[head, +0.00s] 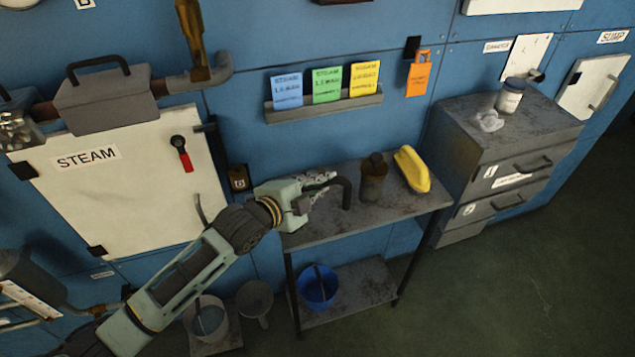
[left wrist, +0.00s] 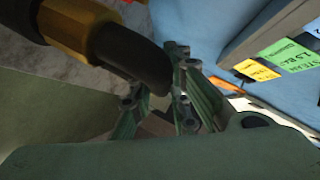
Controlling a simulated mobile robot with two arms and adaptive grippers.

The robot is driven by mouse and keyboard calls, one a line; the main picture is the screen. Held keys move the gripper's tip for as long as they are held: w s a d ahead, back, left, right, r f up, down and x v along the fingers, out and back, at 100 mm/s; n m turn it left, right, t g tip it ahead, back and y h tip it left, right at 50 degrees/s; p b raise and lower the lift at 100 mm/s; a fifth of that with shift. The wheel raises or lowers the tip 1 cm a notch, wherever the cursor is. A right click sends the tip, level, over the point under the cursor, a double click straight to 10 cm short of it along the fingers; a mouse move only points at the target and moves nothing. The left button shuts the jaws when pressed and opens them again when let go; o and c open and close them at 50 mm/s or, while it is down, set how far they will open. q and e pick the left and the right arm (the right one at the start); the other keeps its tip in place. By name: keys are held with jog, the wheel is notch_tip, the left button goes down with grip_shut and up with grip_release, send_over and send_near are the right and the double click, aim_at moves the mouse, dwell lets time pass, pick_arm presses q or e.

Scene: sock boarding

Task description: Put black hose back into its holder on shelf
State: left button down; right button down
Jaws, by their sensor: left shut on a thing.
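The black hose (head: 346,192) shows as a short dark bend over the grey shelf (head: 412,206), at the tips of my left gripper (head: 327,186). In the left wrist view, the black hose (left wrist: 128,55) with a yellow-brown collar (left wrist: 70,22) comes in from the upper left. It reaches between the fingers of my left gripper (left wrist: 160,95), which is shut on it. The gripper hides part of the hose. A small dark bracket (head: 238,178) with a label is on the blue wall left of the gripper; I cannot tell whether it is the holder. My right gripper is not in view.
A rusty brown container (head: 373,180) and a yellow object (head: 412,168) stand on the shelf right of the hose. A blue bucket (head: 318,288) sits on the lower shelf. A card rack (head: 325,107) is on the wall above. A drawer cabinet (head: 505,150) stands at right.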

pick_arm(q)
jog(key=shift+f, duration=0.45)
jog(key=c, duration=1.6)
grip_release()
jog(key=shift+f, duration=0.1)
jog(key=v, duration=1.2)
